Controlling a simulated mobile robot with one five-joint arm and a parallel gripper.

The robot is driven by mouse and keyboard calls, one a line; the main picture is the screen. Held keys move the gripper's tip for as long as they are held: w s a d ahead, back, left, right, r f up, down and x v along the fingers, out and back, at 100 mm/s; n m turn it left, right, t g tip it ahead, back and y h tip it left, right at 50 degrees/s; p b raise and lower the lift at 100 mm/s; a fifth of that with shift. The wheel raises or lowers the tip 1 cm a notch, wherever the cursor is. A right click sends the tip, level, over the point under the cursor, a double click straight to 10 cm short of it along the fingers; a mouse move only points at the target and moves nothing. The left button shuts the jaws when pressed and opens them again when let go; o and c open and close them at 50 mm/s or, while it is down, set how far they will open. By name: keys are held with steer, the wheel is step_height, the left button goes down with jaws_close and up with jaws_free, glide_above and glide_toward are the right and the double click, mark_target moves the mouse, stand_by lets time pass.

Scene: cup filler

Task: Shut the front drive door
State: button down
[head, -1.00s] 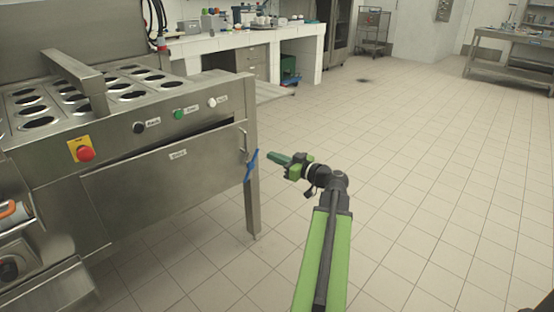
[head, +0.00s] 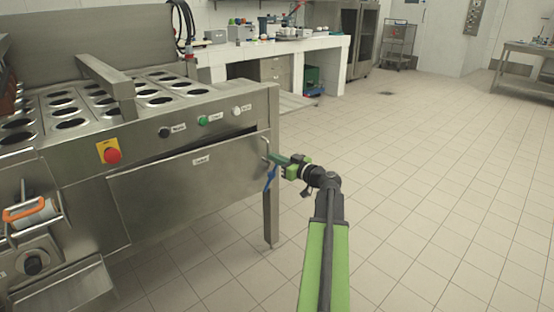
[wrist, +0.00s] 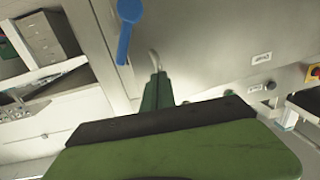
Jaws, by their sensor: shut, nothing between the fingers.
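The front drive door (head: 170,195) is the wide steel panel with a small label on the machine's front. A dark gap shows along its top edge toward the right, so it stands slightly ajar. A metal handle (head: 265,147) is at its right end and also shows in the wrist view (wrist: 155,60). A blue lever (head: 270,177) hangs beside it, also in the wrist view (wrist: 126,30). My gripper (head: 274,160) is shut and empty, its green fingers close by the handle and lever. Whether they touch the door or handle I cannot tell.
The cup filler (head: 130,135) carries a red stop button (head: 112,156) and several small buttons above the door. Its right leg (head: 270,215) stands just below my gripper. A white counter (head: 220,60) is behind. The tiled floor (head: 430,180) at right is clear.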

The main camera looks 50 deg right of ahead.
mark_target(265, 148)
steer(key=w, duration=0.2)
steer(key=w+d+n+y, duration=0.1)
steer(key=w, duration=0.1)
steer(key=w+d+y, duration=0.1)
steer(key=w, duration=0.2)
steer(key=shift+d, duration=0.1)
steer(key=shift+w+r+n, duration=0.25)
steer(key=shift+n, duration=0.05)
steer(key=shift+s, duration=0.1)
steer(key=s+d, duration=0.2)
steer(key=s, duration=1.3)
steer(key=shift+f, duration=0.15)
steer(key=shift+d, duration=0.1)
